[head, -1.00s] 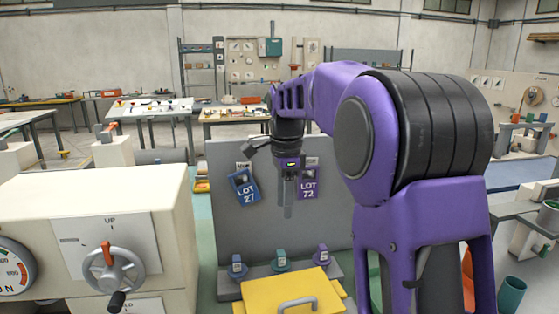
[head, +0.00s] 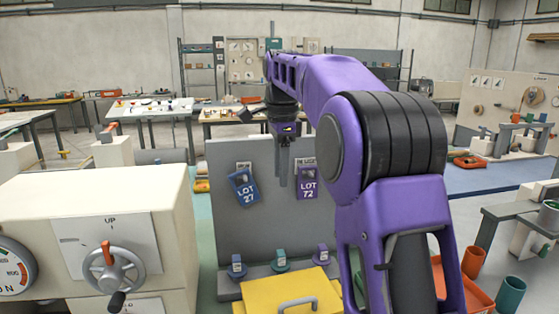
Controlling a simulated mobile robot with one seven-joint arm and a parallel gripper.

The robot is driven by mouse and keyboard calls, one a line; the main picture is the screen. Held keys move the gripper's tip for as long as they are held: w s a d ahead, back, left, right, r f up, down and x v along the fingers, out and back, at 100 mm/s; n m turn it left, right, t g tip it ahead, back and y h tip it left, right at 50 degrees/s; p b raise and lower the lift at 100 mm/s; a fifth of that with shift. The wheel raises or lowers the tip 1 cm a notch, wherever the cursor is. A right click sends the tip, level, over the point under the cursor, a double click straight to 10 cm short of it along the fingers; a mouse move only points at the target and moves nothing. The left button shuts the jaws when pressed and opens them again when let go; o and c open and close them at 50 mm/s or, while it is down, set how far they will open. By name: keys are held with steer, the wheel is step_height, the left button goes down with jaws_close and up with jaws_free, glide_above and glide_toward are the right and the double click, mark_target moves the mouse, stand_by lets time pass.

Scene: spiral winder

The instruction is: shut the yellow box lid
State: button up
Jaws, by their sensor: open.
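The yellow box lid (head: 265,295) shows at the bottom centre of the head view, with a grey handle (head: 299,304) on top. The picture's bottom edge cuts it off, so I cannot tell how fully it is shut. My gripper (head: 283,180) points down in front of the grey upright panel, above and behind the lid and well apart from it. It is open, and nothing shows between its fingers.
The grey panel (head: 225,220) carries a blue LOT 27 tag (head: 244,188) and a purple LOT 72 tag (head: 308,184). Several small coloured blocks, one teal (head: 280,261), stand at its foot. A cream machine with a crank (head: 112,270) is at left. Orange and green cups (head: 509,294) are at right.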

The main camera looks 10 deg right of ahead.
steer(key=shift+w+r, duration=0.25)
steer(key=shift+r, duration=0.25)
steer(key=shift+w+r, duration=0.25)
steer(key=shift+r, duration=0.25)
step_height(320, 180, up, 8)
steer(key=shift+s+f, duration=0.25)
stand_by(0.4)
